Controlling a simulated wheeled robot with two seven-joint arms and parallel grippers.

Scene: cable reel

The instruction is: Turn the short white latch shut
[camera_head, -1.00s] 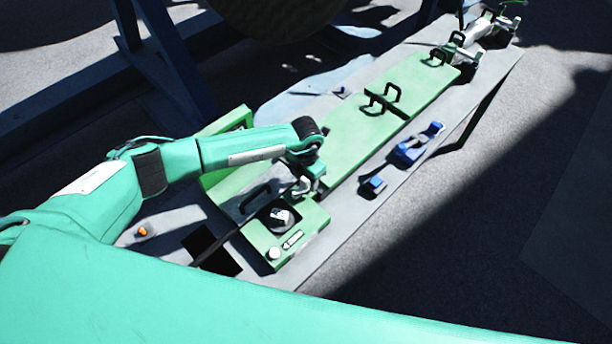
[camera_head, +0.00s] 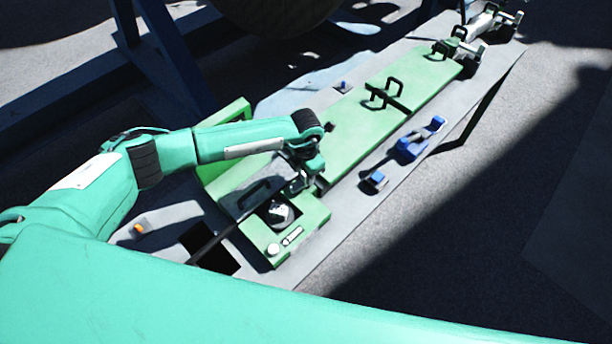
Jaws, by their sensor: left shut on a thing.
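A short white latch (camera_head: 292,236) lies on the front face of the green box (camera_head: 314,220), beside a round white knob (camera_head: 273,249). A dark round opening with a pale part (camera_head: 279,213) is in the box's top. My left gripper (camera_head: 297,186) is just behind the box, above its far edge and apart from the latch. Its jaws are small and partly hidden by the wrist. They appear shut on a thin dark cable (camera_head: 222,237) that runs down to the lower left. My right gripper is not in view.
A long green panel with black handles (camera_head: 383,94) runs along the grey bench. A blue clamp (camera_head: 411,147) and a small blue block (camera_head: 376,180) lie on its right side. A grey plate with a black handle (camera_head: 254,194) is left of the box. Bare floor lies to the right.

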